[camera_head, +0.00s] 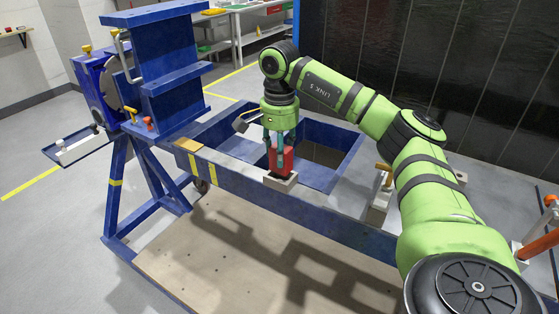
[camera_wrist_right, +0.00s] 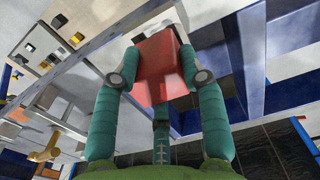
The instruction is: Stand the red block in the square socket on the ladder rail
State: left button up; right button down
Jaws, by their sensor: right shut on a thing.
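The red block (camera_head: 281,160) is upright at the light grey square socket (camera_head: 281,181) on the blue ladder rail (camera_head: 240,184). Its lower end is at the socket's top; I cannot tell how deep it sits. My right gripper (camera_head: 279,148) comes down from above and is shut on the block's upper part. In the right wrist view the red block (camera_wrist_right: 162,70) is between the teal fingers of my right gripper (camera_wrist_right: 161,77). My left gripper is not in view.
A blue jig column (camera_head: 168,65) with clamps stands at the left end of the frame. The frame's opening (camera_head: 315,152) lies behind the block. A wooden board (camera_head: 215,255) lies below in front.

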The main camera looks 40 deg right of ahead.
notch_tip(320, 180, down, 3)
jog(key=shift+f+p, duration=0.1)
jog(key=shift+p, duration=0.55)
jog(key=shift+f, duration=0.35)
jog(key=shift+f, duration=0.15)
jog(key=c, duration=0.7)
grip_release()
jog(key=shift+f, duration=0.1)
